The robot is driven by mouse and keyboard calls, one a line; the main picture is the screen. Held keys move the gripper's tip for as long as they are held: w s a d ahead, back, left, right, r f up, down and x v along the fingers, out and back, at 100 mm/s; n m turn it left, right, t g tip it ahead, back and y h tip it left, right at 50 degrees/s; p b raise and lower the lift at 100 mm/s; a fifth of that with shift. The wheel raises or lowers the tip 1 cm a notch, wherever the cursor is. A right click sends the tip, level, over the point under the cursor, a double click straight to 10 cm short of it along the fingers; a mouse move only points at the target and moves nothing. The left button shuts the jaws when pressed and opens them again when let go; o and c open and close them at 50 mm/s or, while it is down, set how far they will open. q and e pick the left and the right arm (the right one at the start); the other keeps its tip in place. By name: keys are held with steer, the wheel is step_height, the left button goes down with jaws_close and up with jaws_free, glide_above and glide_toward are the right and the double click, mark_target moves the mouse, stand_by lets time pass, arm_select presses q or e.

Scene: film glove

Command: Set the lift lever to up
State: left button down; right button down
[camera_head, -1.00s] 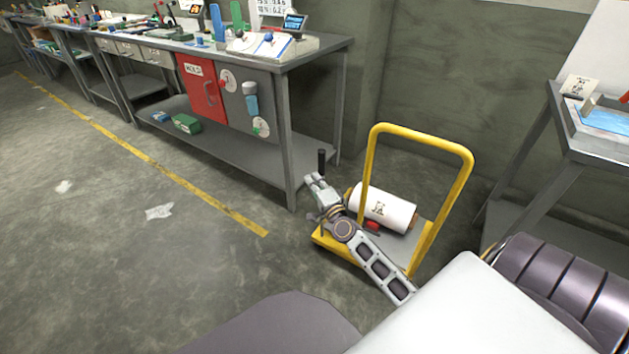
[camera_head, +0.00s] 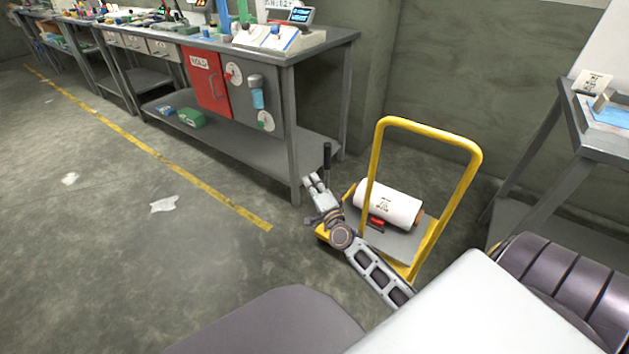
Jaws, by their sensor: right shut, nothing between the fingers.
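A black upright lever handle (camera_head: 327,156), which looks like the lift lever, stands by the front corner leg of the workbench. Its lower part is hidden behind my right gripper. My right gripper (camera_head: 313,182) is shut and empty, with its fingertips just left of and below the handle. I cannot tell whether they touch it. My left gripper is not in view.
A yellow-railed cart (camera_head: 477,160) carrying a white roll (camera_head: 390,203) stands right of my right gripper. The grey workbench (camera_head: 293,140) with a red door (camera_head: 205,80) is behind it. Another table (camera_head: 590,150) is at the right. The floor at the left is mostly clear.

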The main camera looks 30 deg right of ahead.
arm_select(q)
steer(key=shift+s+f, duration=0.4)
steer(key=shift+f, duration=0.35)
arm_select(e)
steer(key=shift+s+a, duration=0.2)
steer(key=shift+a, duration=0.3)
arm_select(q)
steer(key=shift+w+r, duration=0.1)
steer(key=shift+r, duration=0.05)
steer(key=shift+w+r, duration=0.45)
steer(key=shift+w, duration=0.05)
